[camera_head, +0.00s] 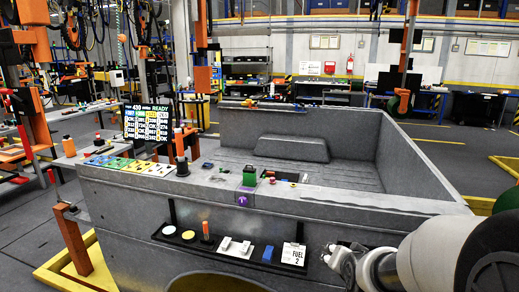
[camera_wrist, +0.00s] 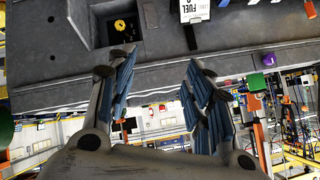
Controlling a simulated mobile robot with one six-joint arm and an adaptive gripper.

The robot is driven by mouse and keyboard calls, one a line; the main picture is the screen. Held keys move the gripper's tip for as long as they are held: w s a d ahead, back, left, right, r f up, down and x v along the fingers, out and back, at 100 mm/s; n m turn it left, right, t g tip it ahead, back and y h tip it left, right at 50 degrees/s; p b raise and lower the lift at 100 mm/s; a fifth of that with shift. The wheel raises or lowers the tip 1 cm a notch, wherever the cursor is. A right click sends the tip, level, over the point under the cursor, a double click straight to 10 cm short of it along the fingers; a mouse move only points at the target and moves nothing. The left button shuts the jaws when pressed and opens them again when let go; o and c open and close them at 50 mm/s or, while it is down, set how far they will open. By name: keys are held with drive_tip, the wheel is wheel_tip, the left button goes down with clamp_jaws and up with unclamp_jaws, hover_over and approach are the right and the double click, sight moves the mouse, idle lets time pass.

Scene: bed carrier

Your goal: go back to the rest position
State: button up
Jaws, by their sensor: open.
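My gripper (camera_head: 340,258) is at the lower right in the head view, in front of the grey carrier's front wall and to the right of the FUEL 2 card. In the wrist view my gripper (camera_wrist: 158,85) has its two blue-padded fingers spread apart with nothing between them. The grey bed carrier (camera_head: 400,207) fills the middle of the head view. Its wall also shows across the top of the wrist view (camera_wrist: 75,85).
A black shelf on the carrier's front holds a FUEL 2 card (camera_head: 293,254), a blue block (camera_head: 268,253) and white parts (camera_head: 236,247). A green block (camera_head: 249,175) and small items stand on the ledge. A screen (camera_head: 147,122) stands at left. Yellow floor rails lie around.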

drive_tip(key=s+a+r+n+g, duration=0.2)
drive_tip(key=s, duration=0.8)
drive_tip(key=s+a+r+n+g, duration=0.1)
drive_tip(key=s+a+r+n, duration=0.1)
drive_tip(key=s, duration=0.8)
drive_tip(key=s+a+r+n+g+y, duration=0.1)
drive_tip(key=s+a+r+n+g, duration=0.1)
drive_tip(key=s, duration=0.8)
drive_tip(key=shift+s+a+n+g, duration=0.25)
drive_tip(key=shift+s+n+g, duration=0.05)
drive_tip(key=shift+n, duration=0.1)
